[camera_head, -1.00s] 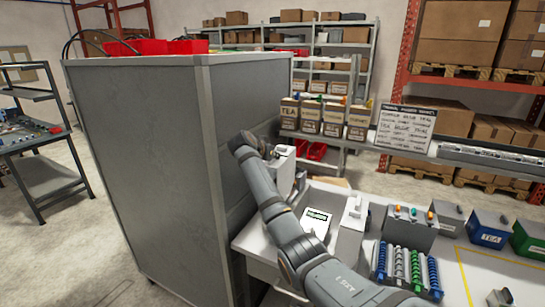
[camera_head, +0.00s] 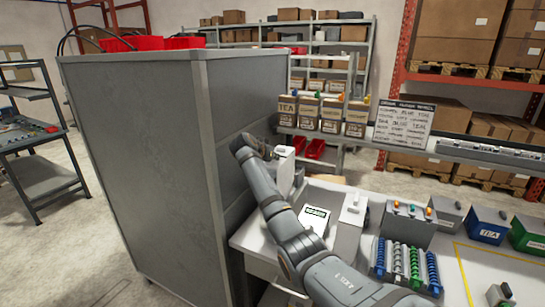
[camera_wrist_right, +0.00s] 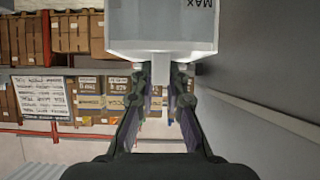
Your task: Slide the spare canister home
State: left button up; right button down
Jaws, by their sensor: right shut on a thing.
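A pale canister (camera_wrist_right: 160,25) marked MAX fills the top middle of the right wrist view. My right gripper (camera_wrist_right: 161,82) is shut on its narrow white tab. In the head view my right arm reaches up beside the tall grey cabinet. A white body (camera_head: 285,168), apparently the canister, shows just right of my wrist. The fingers are hidden there. Several beige dispensers (camera_head: 308,113) stand in a row on the shelf behind, with coloured knobs on top and one labelled TEA. My left gripper is out of view.
The tall grey cabinet (camera_head: 145,170) stands close to the left of my right arm. A notice board (camera_head: 403,124) stands right of the dispensers. The worktop holds a scale-like device (camera_head: 313,219), blue, white and green coils (camera_head: 398,263) and a blue TEA bin (camera_head: 486,226).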

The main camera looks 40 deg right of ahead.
jog(key=c, duration=1.3)
grip_release()
jog(key=shift+r, duration=0.1)
jog(key=shift+a, duration=0.1)
jog(key=v, duration=1.2)
jog(key=shift+s, duration=0.1)
